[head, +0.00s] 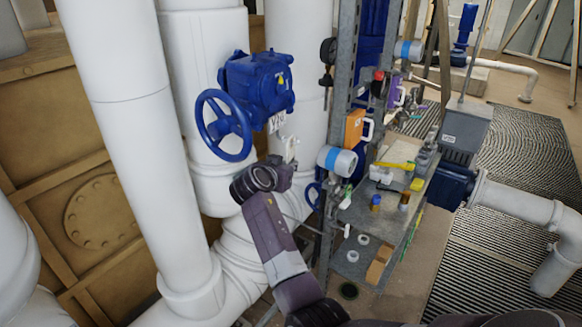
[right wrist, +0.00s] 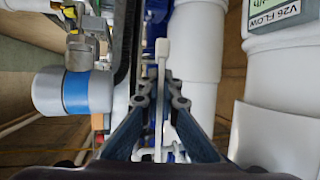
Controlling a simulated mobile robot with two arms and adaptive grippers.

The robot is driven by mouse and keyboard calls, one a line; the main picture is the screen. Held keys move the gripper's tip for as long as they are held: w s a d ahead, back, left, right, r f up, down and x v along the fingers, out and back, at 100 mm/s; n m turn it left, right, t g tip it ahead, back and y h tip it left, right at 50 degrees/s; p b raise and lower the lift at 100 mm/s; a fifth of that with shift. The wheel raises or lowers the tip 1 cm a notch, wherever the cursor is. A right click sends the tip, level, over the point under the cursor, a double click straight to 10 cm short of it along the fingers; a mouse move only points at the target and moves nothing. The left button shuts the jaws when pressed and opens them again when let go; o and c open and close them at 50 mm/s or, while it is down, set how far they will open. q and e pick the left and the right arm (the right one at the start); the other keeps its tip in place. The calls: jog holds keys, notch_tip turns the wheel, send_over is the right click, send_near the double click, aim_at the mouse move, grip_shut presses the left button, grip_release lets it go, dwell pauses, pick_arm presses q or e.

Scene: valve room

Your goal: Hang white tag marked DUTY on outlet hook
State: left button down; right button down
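My right gripper (head: 286,163) is raised in front of the white pipes, just below the blue valve (head: 258,82) with its handwheel (head: 224,125). A small white tag (head: 290,148) stands up from its fingertips; its lettering is too small to read. In the right wrist view the fingers (right wrist: 161,100) are closed in on the tag (right wrist: 162,62), seen nearly edge-on. Another whitish tag (head: 277,122) hangs under the valve body, just above the held one. I cannot make out the outlet hook. My left gripper is not in view.
A metal rack (head: 345,110) stands close right of the gripper, with a blue-and-white cylinder (head: 338,160) sticking out; it is also at left in the right wrist view (right wrist: 75,93). Its shelves hold several small parts. A white pipe (head: 135,150) stands left.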

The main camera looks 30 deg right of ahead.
dwell(0.3)
jog(key=c, duration=2.1)
grip_release()
jog(key=shift+a, duration=0.1)
